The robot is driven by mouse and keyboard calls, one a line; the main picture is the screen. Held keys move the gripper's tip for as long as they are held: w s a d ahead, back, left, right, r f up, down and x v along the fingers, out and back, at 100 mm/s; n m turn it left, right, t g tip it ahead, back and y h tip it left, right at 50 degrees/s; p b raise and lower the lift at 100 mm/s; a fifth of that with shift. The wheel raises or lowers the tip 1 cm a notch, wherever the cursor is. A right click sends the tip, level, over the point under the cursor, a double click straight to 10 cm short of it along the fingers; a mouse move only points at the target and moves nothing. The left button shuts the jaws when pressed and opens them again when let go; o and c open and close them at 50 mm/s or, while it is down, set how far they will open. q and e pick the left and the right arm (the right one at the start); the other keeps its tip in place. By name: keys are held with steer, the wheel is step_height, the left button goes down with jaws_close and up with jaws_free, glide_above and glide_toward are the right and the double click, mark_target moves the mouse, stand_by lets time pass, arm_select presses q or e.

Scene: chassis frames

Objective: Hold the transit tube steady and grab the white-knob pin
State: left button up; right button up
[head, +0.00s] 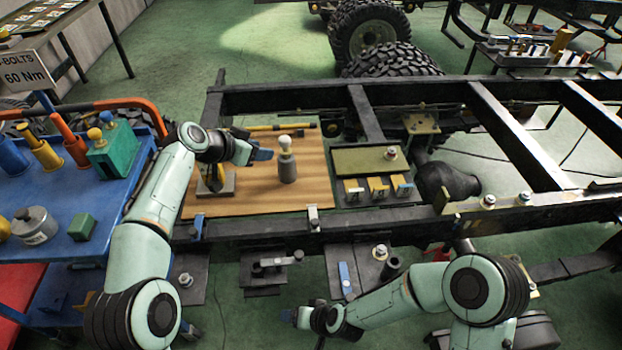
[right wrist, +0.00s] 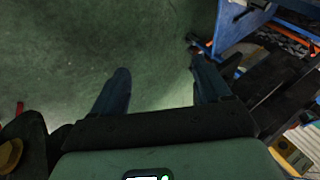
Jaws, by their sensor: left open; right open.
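The white-knob pin (head: 285,142) stands upright with its pale round knob on top. It sits in the grey transit tube (head: 288,172), which stands on a wooden board. My left gripper (head: 264,154) is just left of the pin, near the height of its knob; I see no contact. It is open, though its fingers overlap in the head view. My right gripper (head: 290,315) is low at the front, below the frame rail and away from the tube. In the right wrist view its fingers (right wrist: 160,88) are apart, with only green floor between them.
The wooden board (head: 240,208) lies within the black chassis frame (head: 400,235). A yellow-handled tool (head: 282,127) lies behind the tube. A tray (head: 375,160) with several small blocks is at its right. A blue cart (head: 75,240) with coloured pins stands at the left.

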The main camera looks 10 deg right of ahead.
mark_target(291, 170)
steer(key=w+a+r+m+t+y, duration=0.1)
steer(key=w+a+r+m, duration=0.2)
steer(key=r, duration=0.5)
steer(key=w+a+r+t+y, duration=0.1)
steer(key=w+a+r+y, duration=0.1)
steer(key=a+r, duration=0.5)
steer(key=w+a+r+m+t+y, duration=0.1)
steer(key=w+a+r+m, duration=0.15)
steer(key=r, duration=0.65)
steer(key=w+d+m+t+h, duration=0.1)
steer(key=w+d+m, duration=0.5)
steer(key=m, duration=0.1)
steer(key=w+d+m+t, duration=0.2)
steer(key=w+d+m, duration=0.4)
steer(key=m, duration=0.2)
steer(key=w+d+m+t+h, duration=0.1)
steer(key=w+d+m, duration=0.5)
steer(key=m, duration=0.2)
steer(key=shift+r+t+h, duration=0.2)
steer(key=shift+t+h, duration=0.1)
steer(key=x, duration=0.8)
steer(key=shift+x, duration=0.75)
steer(key=shift+w+a+f, duration=0.2)
steer(key=shift+w+a, duration=0.1)
steer(key=shift+w, duration=0.2)
steer(key=shift+w+a+f, duration=0.1)
steer(key=shift+w+f, duration=0.25)
steer(key=shift+x, duration=0.8)
